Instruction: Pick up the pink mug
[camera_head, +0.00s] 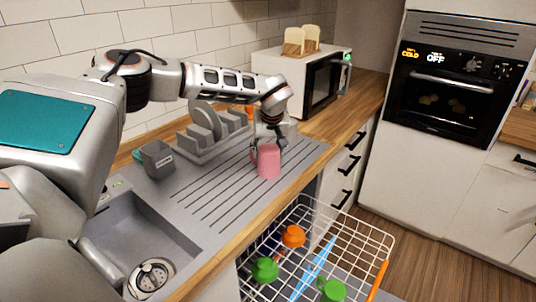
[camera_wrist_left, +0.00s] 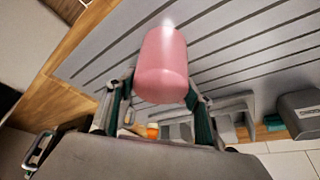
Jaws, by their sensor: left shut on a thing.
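The pink mug (camera_head: 268,161) is upright at the drainboard beside the sink in the head view. In the left wrist view the mug (camera_wrist_left: 162,62) sits between the two fingers. My left gripper (camera_head: 270,143) reaches it from behind and above and is shut on it. The fingers also show on both sides of the mug in the left wrist view (camera_wrist_left: 158,98). I cannot tell whether the mug's base touches the drainboard. My right gripper is in neither view.
A grey dish rack (camera_head: 212,143) with plates stands behind the mug, with a grey caddy (camera_head: 158,158) to its left. The sink (camera_head: 135,240) is at front left. An open white dishwasher rack (camera_head: 318,225) holding green and orange items is below the counter. A microwave (camera_head: 318,85) stands behind.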

